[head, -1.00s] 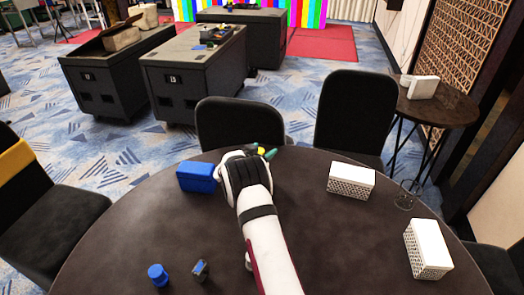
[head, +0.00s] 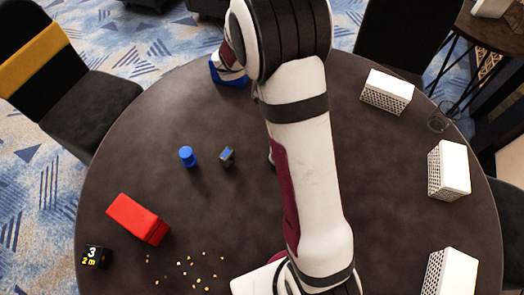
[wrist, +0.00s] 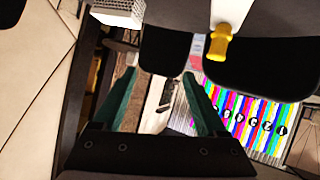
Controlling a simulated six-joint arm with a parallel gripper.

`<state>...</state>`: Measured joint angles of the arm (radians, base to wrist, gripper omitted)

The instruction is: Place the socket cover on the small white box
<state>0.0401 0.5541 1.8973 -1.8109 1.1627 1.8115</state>
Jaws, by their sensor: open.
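My gripper (wrist: 158,78) shows in the wrist view with its two green fingers apart and nothing between them. In the head view it is hidden behind my arm. White boxes with perforated sides stand along the right of the round table: a far one (head: 387,92), a middle one (head: 449,170) and a near one (head: 450,272). I cannot tell which is the small white box. A perforated white box (wrist: 118,12) also shows at the wrist view's top left. A yellow piece (wrist: 219,43) shows above the right finger, apart from it. I cannot identify the socket cover for certain.
On the dark table (head: 200,225) are a blue knobbed piece (head: 188,157), a small grey-blue piece (head: 227,156), a red block (head: 137,218), a black numbered block (head: 96,256) and scattered crumbs. A blue box (head: 228,76) is partly hidden by my arm. Chairs surround the table.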

